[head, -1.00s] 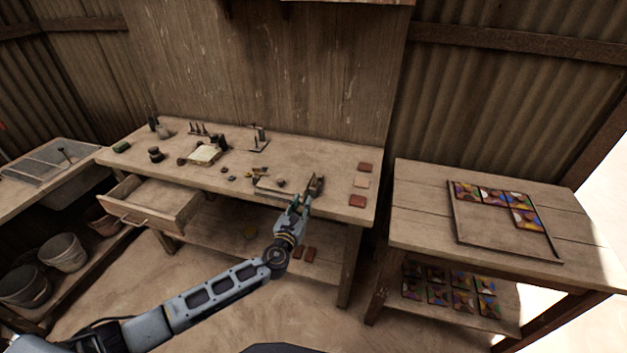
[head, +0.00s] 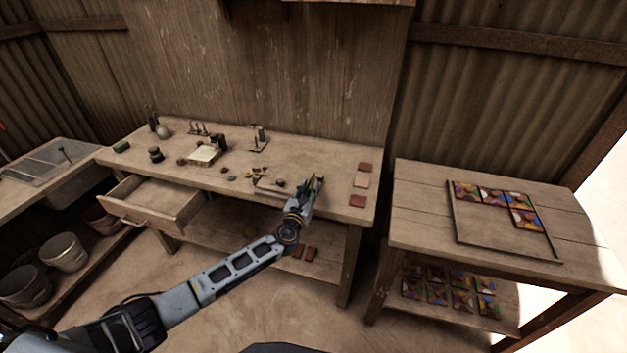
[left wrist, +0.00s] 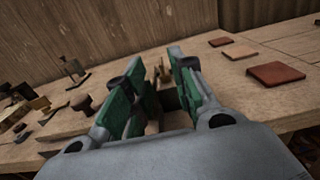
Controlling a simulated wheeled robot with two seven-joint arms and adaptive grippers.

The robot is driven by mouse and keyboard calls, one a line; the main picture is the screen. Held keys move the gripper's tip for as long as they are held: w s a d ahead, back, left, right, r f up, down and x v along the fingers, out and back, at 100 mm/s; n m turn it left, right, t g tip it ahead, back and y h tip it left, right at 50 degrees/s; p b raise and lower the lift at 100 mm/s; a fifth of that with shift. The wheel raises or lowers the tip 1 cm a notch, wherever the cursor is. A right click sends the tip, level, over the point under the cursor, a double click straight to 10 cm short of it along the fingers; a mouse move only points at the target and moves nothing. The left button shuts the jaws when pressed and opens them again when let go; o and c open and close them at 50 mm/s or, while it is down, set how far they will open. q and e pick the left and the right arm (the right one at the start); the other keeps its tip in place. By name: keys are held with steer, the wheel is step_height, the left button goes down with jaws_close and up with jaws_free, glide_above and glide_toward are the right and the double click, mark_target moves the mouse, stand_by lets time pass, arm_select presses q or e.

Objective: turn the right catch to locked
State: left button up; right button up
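My left gripper (head: 312,184) is over the front right part of the wooden bench (head: 330,158), at the right end of a low press-like fixture (head: 268,189). In the left wrist view its green-padded fingers (left wrist: 152,82) stand apart. Small dark and brown parts (left wrist: 166,100) show in the gap between the fingers. The right catch cannot be made out clearly; the fingers hide much of that spot, and its setting cannot be read. My right gripper is not in view.
Three flat tiles (head: 361,182) lie right of the gripper. Small tools and a stand (head: 259,140) are at the back left. An open drawer (head: 150,201) juts out at the front. A side table (head: 415,220) holds a frame with patterned tiles.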

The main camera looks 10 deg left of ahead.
arm_select(q)
steer(key=shift+w+d, duration=0.15)
steer(key=shift+w, duration=1.4)
steer(key=shift+w+d, duration=0.1)
steer(key=shift+w, duration=1.4)
jaws_close()
